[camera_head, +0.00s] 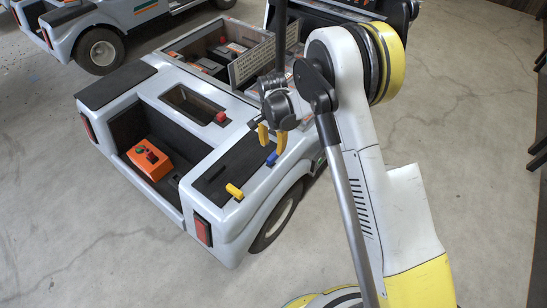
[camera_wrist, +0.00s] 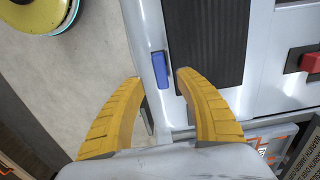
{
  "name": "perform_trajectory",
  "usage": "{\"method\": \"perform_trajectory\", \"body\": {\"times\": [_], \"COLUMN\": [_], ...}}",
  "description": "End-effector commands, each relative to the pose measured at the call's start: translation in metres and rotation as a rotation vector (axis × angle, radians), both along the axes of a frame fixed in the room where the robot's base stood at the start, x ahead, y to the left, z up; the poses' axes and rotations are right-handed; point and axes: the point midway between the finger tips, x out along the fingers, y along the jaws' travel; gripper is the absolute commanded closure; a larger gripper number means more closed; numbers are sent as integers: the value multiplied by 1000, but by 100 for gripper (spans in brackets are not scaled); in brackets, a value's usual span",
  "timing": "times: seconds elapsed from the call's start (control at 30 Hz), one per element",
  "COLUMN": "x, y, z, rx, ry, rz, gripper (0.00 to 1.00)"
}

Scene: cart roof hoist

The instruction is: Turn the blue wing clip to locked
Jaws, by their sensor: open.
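The blue wing clip (camera_head: 271,159) is a small blue bar on the pale cart body, by the edge of a black ribbed pad. In the wrist view the blue clip (camera_wrist: 160,70) sits on the pale strip beside the pad, its long side running nearly up and down the picture. My gripper (camera_head: 272,151) is open, with its yellow fingers pointing down over the clip. In the wrist view my gripper (camera_wrist: 160,78) has one fingertip on each side of the clip's lower part, with gaps showing. I cannot tell the height between fingertips and clip.
A yellow clip (camera_head: 234,191) and a red clip (camera_head: 220,117) sit elsewhere on the cart (camera_head: 240,128). An upright panel (camera_head: 252,62) stands close behind my gripper.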

Motion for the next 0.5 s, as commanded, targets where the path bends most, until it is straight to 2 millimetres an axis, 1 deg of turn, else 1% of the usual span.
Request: {"method": "perform_trajectory", "body": {"times": [0.03,0.2,0.33,0.5], "x": [0,0,0,0], "y": [0,0,0,0], "z": [-16,-46,-61,-68], "rx": [0,1,0,0], "ry": [0,-1,-1,-1], "rz": [0,0,0,1], "gripper": [59,59,59,59]}}
